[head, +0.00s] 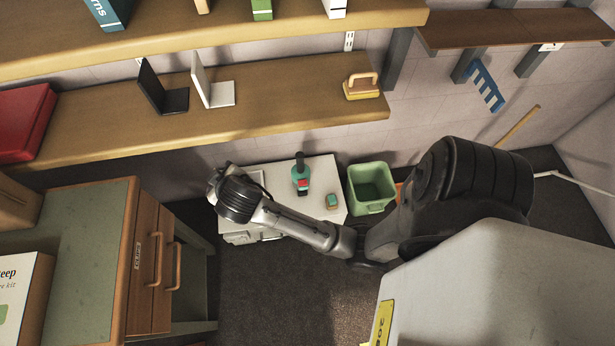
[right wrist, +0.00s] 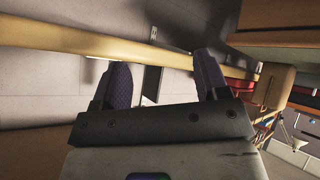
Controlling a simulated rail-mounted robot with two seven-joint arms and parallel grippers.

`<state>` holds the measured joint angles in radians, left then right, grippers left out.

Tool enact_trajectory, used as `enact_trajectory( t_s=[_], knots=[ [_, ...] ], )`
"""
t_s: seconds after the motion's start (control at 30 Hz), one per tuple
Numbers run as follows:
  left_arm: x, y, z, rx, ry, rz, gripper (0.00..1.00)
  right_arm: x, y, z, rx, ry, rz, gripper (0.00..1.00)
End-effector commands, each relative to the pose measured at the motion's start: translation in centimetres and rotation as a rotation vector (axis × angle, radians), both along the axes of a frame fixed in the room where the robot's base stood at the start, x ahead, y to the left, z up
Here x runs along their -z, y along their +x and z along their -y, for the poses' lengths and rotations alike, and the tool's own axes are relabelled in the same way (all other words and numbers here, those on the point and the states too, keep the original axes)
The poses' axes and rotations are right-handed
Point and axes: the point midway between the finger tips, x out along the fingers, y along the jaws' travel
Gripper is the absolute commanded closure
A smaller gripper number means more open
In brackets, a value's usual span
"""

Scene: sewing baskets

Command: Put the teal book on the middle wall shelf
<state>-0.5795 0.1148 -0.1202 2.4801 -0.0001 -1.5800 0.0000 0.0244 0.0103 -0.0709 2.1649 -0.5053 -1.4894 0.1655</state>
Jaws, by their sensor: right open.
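A teal book (head: 106,10) with white lettering stands on the upper wall shelf (head: 250,38) at the top left of the head view, cut off by the frame edge. The shelf below it (head: 240,125) holds a black bookend (head: 163,90) and a white bookend (head: 212,84), with nothing between them. I cannot tell which shelf is the middle one. My right arm reaches left below these shelves in the head view, its fingers mostly hidden. In the right wrist view my right gripper (right wrist: 162,68) is open and empty, facing a wall and a shelf edge. My left gripper is not in view.
A red box (head: 25,120) and a wooden-handled brush (head: 361,86) sit at the lower shelf's ends. Below stand a white cabinet (head: 325,175) with a bottle (head: 301,178), a green bin (head: 371,187) and a drawer desk (head: 85,240). The lower shelf is clear between bookends and brush.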

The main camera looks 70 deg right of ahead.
Motion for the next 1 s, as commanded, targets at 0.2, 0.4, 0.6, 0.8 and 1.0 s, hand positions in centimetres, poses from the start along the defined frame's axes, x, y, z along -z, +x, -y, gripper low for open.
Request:
enact_trajectory(
  t_s=[0.2,0.4,0.6,0.8,1.0],
  knots=[
    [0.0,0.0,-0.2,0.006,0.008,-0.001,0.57,7.0,-11.8,-3.2,-0.218,0.137,-0.249,0.32],
    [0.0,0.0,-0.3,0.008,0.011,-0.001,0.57,8.9,-19.5,-5.6,-0.359,0.245,-0.397,0.32],
    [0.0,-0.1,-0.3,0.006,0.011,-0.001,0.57,9.2,-23.0,-6.8,-0.426,0.302,-0.462,0.32],
    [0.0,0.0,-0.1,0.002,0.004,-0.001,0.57,9.3,-23.6,-7.0,-0.437,0.312,-0.472,0.32],
    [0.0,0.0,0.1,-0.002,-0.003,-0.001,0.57,9.3,-23.6,-7.0,-0.435,0.311,-0.472,0.32]
  ],
)
